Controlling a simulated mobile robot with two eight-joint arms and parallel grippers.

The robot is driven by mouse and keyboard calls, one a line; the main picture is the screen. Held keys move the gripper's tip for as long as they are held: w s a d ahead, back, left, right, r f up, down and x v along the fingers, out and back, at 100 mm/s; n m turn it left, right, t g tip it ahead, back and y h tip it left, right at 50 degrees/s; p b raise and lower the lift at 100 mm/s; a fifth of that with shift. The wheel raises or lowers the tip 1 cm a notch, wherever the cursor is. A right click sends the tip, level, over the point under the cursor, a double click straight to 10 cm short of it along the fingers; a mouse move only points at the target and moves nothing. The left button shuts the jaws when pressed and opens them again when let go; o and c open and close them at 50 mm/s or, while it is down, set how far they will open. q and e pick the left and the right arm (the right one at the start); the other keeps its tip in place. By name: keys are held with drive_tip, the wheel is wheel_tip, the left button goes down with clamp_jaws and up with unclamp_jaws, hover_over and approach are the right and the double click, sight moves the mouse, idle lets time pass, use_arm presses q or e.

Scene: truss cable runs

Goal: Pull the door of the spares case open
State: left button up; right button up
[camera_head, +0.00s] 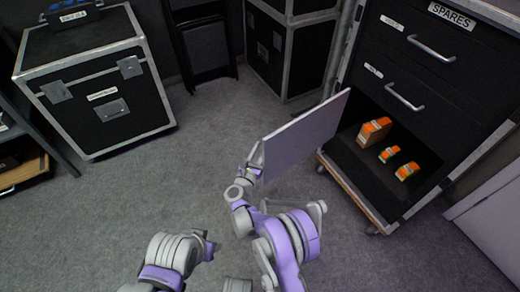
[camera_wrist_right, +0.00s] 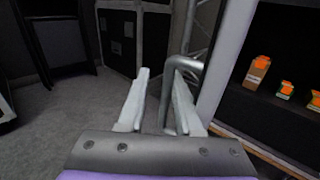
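The spares case (camera_head: 445,78) is a black case with metal edges at the right, labelled SPARES. Its pale grey door (camera_head: 305,137) stands swung out, showing the dark lower compartment. My right gripper (camera_head: 252,170) is at the door's outer edge. In the right wrist view its two pale fingers (camera_wrist_right: 158,100) are apart, with the grey bar handle (camera_wrist_right: 168,92) of the door between them. The handle lies close to the right finger, and a gap shows at the left finger. My left gripper (camera_head: 211,246) is low in the head view, away from the case; its fingers are unclear.
Orange-and-brown boxes (camera_head: 374,131) stand in the open compartment. Two drawer handles (camera_head: 405,97) are above it. A black case (camera_head: 105,85) stands at the left, and more dark cases (camera_head: 290,50) stand behind. The grey floor (camera_head: 190,165) between them is clear.

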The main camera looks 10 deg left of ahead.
drive_tip(key=s+a+p, duration=0.2)
drive_tip(key=s, duration=0.8)
drive_tip(key=shift+s, duration=0.35)
drive_tip(key=shift+f, duration=0.1)
